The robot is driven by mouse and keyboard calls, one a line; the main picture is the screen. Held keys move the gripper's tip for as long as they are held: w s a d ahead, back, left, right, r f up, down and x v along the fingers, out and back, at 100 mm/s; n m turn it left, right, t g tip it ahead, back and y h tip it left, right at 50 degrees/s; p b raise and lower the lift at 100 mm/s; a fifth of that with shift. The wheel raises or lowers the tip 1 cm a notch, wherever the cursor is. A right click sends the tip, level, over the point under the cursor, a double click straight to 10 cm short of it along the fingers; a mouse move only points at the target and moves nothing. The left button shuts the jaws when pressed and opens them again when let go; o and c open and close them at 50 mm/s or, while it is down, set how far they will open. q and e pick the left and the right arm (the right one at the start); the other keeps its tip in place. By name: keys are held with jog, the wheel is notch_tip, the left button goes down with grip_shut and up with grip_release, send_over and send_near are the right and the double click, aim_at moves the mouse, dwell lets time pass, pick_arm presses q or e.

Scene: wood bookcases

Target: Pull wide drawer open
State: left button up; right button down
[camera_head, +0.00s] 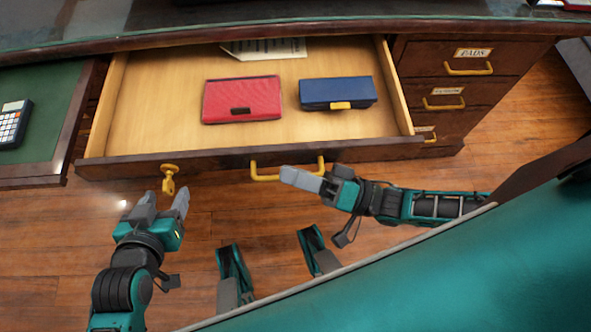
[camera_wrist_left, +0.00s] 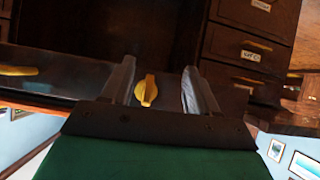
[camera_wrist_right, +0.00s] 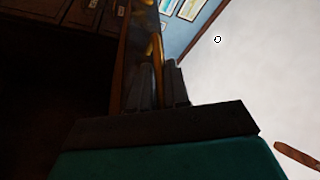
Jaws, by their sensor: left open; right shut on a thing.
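The wide drawer (camera_head: 352,155) is open, with its light wood inside showing in the head view. A yellow bar handle (camera_head: 262,177) is on its front, and a yellow key (camera_head: 169,180) stands out from the front further left. My right gripper (camera_head: 290,174) is shut on the handle; in the right wrist view its fingers (camera_wrist_right: 163,85) close around a yellow bar (camera_wrist_right: 157,45). My left gripper (camera_head: 168,204) is open and empty, just in front of and below the key. In the left wrist view the key (camera_wrist_left: 146,90) shows between the open fingers (camera_wrist_left: 158,90), apart from them.
In the drawer lie a red case (camera_head: 242,100), a blue case (camera_head: 337,93) and a paper sheet (camera_head: 265,48). Smaller labelled drawers (camera_head: 458,58) are shut at right. A green pull-out board (camera_head: 45,115) with a calculator (camera_head: 12,124) is at left. Wood floor (camera_head: 520,140) is clear at right.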

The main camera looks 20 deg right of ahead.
jog(key=c, duration=1.5)
grip_release()
jog(key=shift+o, duration=0.2)
jog(key=v, duration=1.3)
jog(key=shift+s, duration=0.1)
